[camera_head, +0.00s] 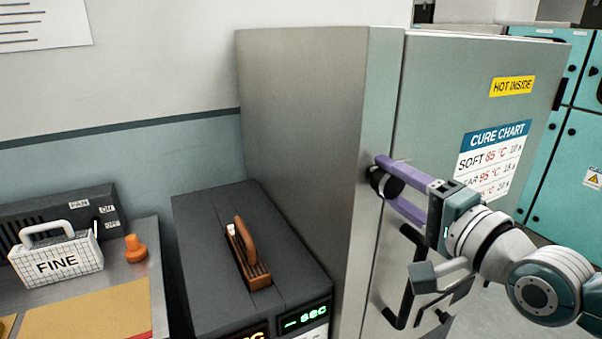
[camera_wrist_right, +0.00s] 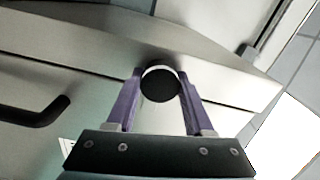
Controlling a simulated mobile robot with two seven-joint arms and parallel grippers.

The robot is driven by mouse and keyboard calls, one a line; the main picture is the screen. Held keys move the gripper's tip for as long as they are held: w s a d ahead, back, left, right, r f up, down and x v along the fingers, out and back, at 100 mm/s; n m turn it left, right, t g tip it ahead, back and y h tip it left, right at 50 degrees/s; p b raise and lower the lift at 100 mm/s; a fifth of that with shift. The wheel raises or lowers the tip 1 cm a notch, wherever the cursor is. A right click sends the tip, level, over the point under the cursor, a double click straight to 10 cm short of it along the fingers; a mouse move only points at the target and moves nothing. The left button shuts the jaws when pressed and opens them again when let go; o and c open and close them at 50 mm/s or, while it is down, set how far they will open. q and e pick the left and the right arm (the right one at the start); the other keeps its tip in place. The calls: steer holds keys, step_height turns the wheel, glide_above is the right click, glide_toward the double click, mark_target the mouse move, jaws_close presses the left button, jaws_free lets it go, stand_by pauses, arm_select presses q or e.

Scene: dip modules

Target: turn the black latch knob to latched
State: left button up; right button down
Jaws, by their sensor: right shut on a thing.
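The black latch knob (camera_head: 378,181) is on the front of the grey cabinet (camera_head: 305,110), near the left edge of its door (camera_head: 480,75). My right gripper (camera_head: 388,180) comes in from the right and is shut on the knob with its purple fingers on either side. In the right wrist view the round black knob (camera_wrist_right: 160,84) sits between the two fingertips (camera_wrist_right: 160,80). The knob's latch mark cannot be made out. My left gripper is out of view.
A black door handle (camera_head: 405,275) is below my right gripper; it also shows in the right wrist view (camera_wrist_right: 40,112). A dark unit (camera_head: 205,215) with a wooden-handled block (camera_head: 248,255) stands left of the cabinet. Teal lockers (camera_head: 570,150) stand behind right.

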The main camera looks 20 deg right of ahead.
steer(key=shift+c, duration=1.5)
jaws_free()
steer(key=s, duration=1)
steer(key=shift+d+b, duration=0.35)
steer(key=shift+d, duration=0.05)
